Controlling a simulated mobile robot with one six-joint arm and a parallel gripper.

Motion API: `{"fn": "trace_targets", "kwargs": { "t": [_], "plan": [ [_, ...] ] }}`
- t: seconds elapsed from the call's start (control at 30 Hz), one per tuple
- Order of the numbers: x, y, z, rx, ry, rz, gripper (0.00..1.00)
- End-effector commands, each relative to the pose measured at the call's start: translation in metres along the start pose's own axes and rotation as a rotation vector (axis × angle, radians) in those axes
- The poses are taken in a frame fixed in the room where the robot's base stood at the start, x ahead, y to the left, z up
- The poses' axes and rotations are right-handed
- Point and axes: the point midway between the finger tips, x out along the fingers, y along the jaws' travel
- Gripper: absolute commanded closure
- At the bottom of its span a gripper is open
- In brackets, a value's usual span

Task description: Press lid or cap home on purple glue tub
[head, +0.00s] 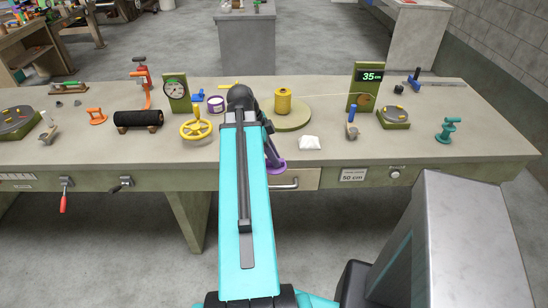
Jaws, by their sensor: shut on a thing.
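The purple glue tub (215,104) stands on the bench left of my arm, a small round tub with a pale band around its side. It looks upright. Its top looks dark, and I cannot tell whether a lid sits on it or how far down. My cyan arm reaches up over the bench's front edge to a black joint just right of the tub.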

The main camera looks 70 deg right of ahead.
Motion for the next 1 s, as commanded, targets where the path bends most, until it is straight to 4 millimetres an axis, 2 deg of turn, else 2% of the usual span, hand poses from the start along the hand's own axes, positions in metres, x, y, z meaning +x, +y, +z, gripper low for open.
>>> {"fn": "trace_targets", "kwargs": {
  "t": [0.27, 0.47, 0.67, 1.0],
  "plan": [
    [0.000, 0.000, 0.001, -0.003, 0.000, -0.001, 1.00],
    [-0.008, -0.004, 0.015, -0.055, 0.000, -0.024, 1.00],
    [-0.027, -0.011, 0.051, -0.197, 0.000, -0.082, 1.00],
    [-0.077, -0.015, 0.139, -0.540, 0.000, -0.225, 1.00]
  ]
}}
